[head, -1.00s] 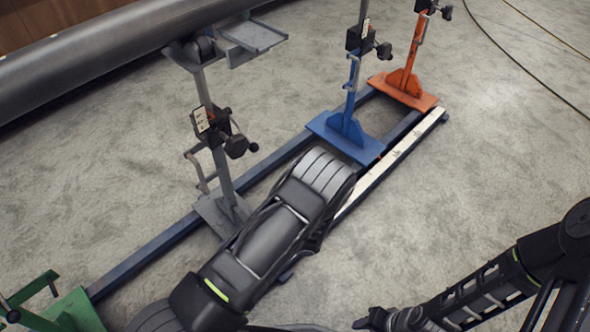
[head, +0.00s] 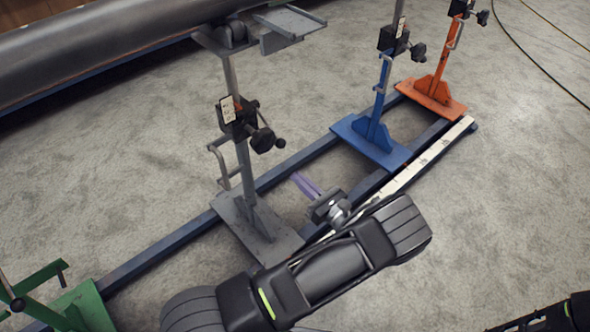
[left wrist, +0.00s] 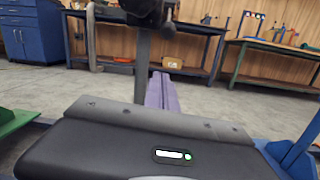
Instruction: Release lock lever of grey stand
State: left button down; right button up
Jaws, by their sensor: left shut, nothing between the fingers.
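The grey stand (head: 243,165) stands upright on its base plate left of centre in the head view. Its black clamp block (head: 236,118) carries a dark knob and a short lever with a ball end (head: 280,143), which I take for the lock lever. My left gripper (head: 303,181), with purple fingers, is shut and empty, below and right of that lever and apart from it. In the left wrist view the fingers (left wrist: 160,80) point toward the grey post (left wrist: 142,66), with the clamp (left wrist: 146,10) cut off at the top.
A grey pipe (head: 110,55) lies across the upper left, near the grey stand's top. Blue (head: 378,132) and orange (head: 440,75) stands are to the right on the same rail frame; a green stand (head: 75,305) is at lower left. Workbenches (left wrist: 280,60) stand far behind.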

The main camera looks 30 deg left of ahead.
pick_arm(q)
jog(key=f+b+x, duration=0.1)
jog(key=x, duration=0.8)
jog(key=r, duration=0.1)
jog(key=d+r, duration=0.1)
jog(key=r, duration=0.2)
jog(key=shift+d+r, duration=0.25)
jog(key=shift+r, duration=0.05)
jog(key=shift+r, duration=0.1)
